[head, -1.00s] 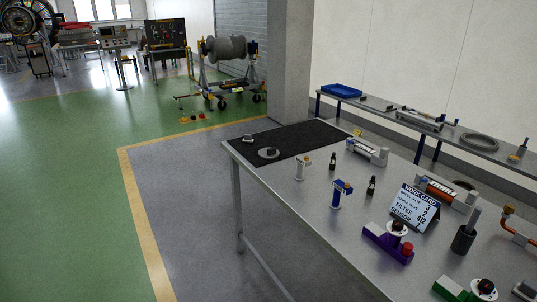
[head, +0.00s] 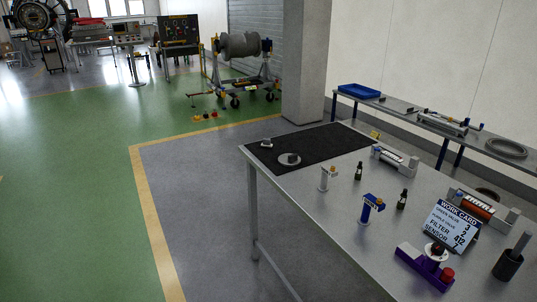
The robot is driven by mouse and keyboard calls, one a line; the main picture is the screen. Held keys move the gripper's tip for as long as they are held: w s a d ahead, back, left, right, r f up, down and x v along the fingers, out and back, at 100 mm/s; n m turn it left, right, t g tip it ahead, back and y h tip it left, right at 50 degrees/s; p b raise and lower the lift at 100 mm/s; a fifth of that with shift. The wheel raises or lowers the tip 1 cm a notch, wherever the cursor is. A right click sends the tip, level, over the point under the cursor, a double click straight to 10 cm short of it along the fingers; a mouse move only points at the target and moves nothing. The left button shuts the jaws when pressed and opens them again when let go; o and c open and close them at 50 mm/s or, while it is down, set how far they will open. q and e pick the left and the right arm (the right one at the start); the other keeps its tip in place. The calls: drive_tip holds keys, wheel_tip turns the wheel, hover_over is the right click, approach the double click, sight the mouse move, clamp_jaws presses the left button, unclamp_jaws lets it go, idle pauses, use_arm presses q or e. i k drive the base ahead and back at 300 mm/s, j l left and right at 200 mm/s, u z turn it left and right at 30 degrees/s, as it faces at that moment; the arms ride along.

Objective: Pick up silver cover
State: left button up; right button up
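A round, flat silver-grey disc (head: 281,160) with a dark raised piece at its middle lies on the black mat (head: 325,144) at the far left end of the workbench. It looks like the silver cover, but it is too small to be certain. A small silver piece (head: 266,143) lies near it on the mat. Neither of my grippers shows in the head view.
The workbench (head: 302,203) carries a white-grey post (head: 325,178), a blue post part (head: 371,208), small dark bottles (head: 358,170), a work card (head: 453,226) and a purple valve (head: 424,270). A pillar (head: 305,60) stands behind. The floor at left is clear.

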sight(290, 157)
drive_tip(key=i+j+u, duration=0.35)
drive_tip(key=i, duration=0.35)
drive_tip(key=i+u, duration=0.3)
drive_tip(key=i, duration=0.35)
drive_tip(key=i+z, duration=0.25)
drive_tip(key=i, duration=0.25)
drive_tip(key=i+j+z, duration=0.2)
drive_tip(key=i, duration=0.3)
drive_tip(key=i+j+z, duration=0.15)
drive_tip(key=z, duration=0.35)
drive_tip(key=i+j+z, duration=0.25)
drive_tip(key=z, duration=0.25)
drive_tip(key=i+j+z, duration=0.3)
drive_tip(key=z, duration=0.2)
drive_tip(key=i+j+z, duration=0.15)
drive_tip(key=j+z, duration=0.7)
drive_tip(key=j, duration=0.25)
